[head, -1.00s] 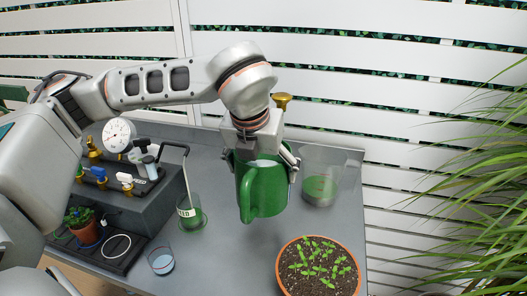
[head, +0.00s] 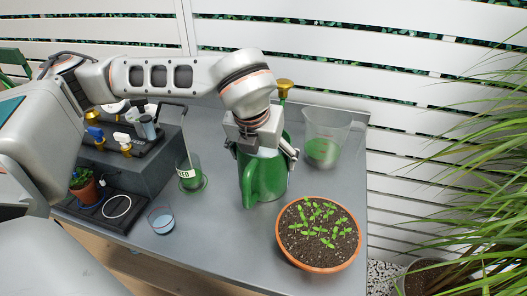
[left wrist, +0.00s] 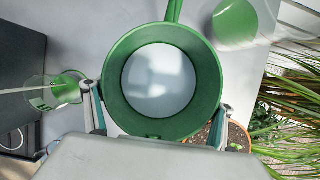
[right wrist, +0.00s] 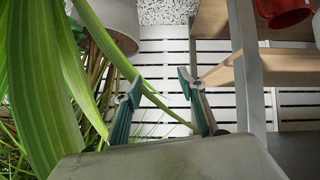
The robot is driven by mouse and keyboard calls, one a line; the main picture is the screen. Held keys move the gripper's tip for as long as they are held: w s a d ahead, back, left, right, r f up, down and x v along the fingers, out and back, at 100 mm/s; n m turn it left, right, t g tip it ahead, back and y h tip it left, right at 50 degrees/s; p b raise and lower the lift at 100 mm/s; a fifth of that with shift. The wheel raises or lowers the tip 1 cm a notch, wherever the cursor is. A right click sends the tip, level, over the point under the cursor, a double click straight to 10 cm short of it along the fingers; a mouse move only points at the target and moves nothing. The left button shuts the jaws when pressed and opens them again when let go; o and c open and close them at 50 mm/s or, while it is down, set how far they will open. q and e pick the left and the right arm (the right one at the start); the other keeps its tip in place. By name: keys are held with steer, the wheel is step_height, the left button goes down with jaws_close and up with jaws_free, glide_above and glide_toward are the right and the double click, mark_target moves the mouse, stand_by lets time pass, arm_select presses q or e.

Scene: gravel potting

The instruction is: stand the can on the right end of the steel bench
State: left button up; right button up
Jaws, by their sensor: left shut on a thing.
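The green can (head: 264,182), with a brass rose (head: 285,85) on its spout, is upright on or just above the right part of the steel bench (head: 222,225); I cannot tell if its base touches. My left gripper (head: 266,153) is shut on it, with one finger on each side of the body. In the left wrist view I look down into the can's round opening (left wrist: 163,82), with the fingers (left wrist: 158,105) at its sides. My right gripper (right wrist: 160,88) is open and empty, away from the bench top, near the plant leaves.
A terracotta bowl of seedlings (head: 318,255) stands close in front of the can at right. A clear jug with green contents (head: 325,137) stands behind right. Long leaves (head: 470,160) hang beyond the right end.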

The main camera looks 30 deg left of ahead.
arm_select(q)
steer(key=shift+w+r, duration=0.1)
steer(key=shift+r, duration=0.05)
steer(key=o, duration=2.1)
steer(key=shift+s+r, duration=0.2)
steer(key=shift+r, duration=0.1)
steer(key=p+v, duration=0.2)
steer(key=v, duration=0.9)
steer(key=shift+s+d+r, duration=0.1)
steer(key=shift+s+r, duration=0.05)
